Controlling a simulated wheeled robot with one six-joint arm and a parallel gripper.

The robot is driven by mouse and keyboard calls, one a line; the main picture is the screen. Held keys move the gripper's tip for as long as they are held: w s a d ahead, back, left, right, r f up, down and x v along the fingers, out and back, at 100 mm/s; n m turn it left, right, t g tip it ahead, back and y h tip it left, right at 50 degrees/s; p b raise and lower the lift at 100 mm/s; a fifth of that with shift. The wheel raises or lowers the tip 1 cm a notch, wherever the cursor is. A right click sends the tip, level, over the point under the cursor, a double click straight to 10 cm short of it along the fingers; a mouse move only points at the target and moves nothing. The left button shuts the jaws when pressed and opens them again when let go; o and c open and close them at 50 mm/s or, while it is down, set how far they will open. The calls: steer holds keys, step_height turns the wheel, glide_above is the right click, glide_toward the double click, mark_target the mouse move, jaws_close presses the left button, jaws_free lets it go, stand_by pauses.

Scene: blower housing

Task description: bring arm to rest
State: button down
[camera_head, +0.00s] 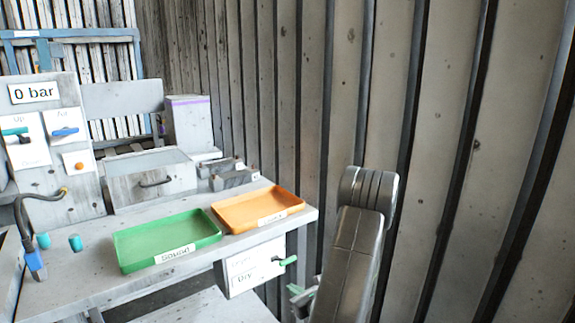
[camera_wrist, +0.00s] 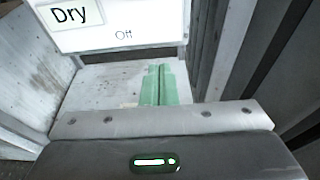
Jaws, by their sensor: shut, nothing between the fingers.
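My gripper (camera_wrist: 160,85) shows in the wrist view as two green fingers side by side, touching along their middle line, with nothing between them. In the head view my arm rises at the lower right, bent at a grey joint. Only a small green and grey part of my gripper (camera_head: 300,294) shows there, left of the arm, low in front of the bench's right end. It is apart from the trays and below the level of the bench top.
A green tray (camera_head: 128,262) and an orange tray (camera_head: 226,223) lie on the bench (camera_head: 75,288). A white panel (camera_head: 250,272) reading "Dry", with a green lever (camera_head: 286,261), hangs below. It fills the wrist view's top (camera_wrist: 130,40). A ribbed wall (camera_head: 450,130) stands at right.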

steer(key=shift+w+a+f+t+y+b, duration=0.1)
steer(key=shift+w+f+t+y+b, duration=0.15)
steer(key=shift+f+t+b, duration=0.2)
steer(key=shift+r, duration=0.1)
